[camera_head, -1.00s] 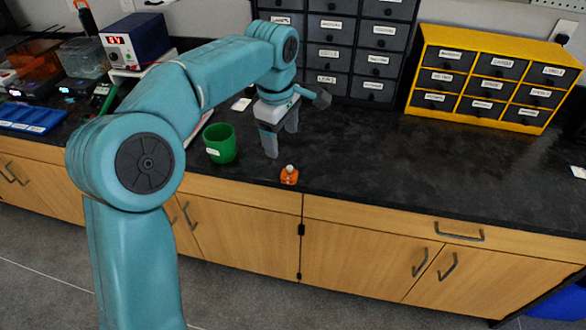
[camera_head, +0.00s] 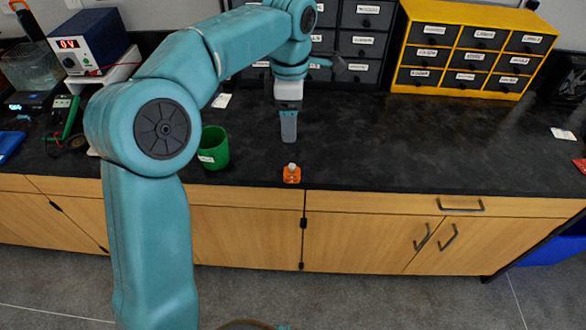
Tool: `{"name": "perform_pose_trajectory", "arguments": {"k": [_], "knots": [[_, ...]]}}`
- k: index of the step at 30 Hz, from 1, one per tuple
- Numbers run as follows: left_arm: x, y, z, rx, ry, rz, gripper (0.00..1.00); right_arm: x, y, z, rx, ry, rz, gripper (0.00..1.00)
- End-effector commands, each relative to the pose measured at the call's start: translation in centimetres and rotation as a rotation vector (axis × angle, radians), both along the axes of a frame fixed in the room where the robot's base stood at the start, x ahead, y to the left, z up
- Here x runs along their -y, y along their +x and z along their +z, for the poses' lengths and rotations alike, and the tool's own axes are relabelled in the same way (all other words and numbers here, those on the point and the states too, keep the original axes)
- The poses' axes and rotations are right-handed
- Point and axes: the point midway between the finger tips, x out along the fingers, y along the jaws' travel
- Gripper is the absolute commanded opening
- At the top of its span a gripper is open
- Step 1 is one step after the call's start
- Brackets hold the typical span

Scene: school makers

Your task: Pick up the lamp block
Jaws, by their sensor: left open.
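The lamp block (camera_head: 292,175) is a small orange block with a pale bulb-like top. It sits upright near the front edge of the black counter. My left gripper (camera_head: 289,138) hangs pointing down just behind and above the block. It is open and empty, seen edge-on so that its fingers overlap. A gap shows between its fingertips and the block. My right gripper is not in view.
A green cup (camera_head: 214,150) stands to the left of the block, partly behind my left arm. A yellow drawer cabinet (camera_head: 396,62) and dark drawers (camera_head: 362,40) stand at the back.

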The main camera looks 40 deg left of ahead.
Motion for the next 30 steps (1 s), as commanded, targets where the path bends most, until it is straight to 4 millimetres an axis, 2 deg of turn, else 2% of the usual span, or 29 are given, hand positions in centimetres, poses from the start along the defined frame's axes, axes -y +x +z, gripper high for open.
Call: {"name": "perform_pose_trajectory", "arguments": {"k": [12, 20, 27, 30], "knots": [[0.3, 0.0, -8.9, -0.006, 0.0, 0.005, 0.74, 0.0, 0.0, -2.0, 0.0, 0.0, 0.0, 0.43], [0.2, 0.2, -11.2, -0.004, 0.0, 0.003, 0.74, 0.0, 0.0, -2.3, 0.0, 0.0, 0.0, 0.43], [0.2, 0.4, -15.0, -0.006, 0.0, 0.001, 0.74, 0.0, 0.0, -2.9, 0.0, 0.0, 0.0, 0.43], [0.2, 0.4, -15.8, -0.004, 0.0, 0.001, 0.74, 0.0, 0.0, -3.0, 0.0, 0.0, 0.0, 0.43]]}}
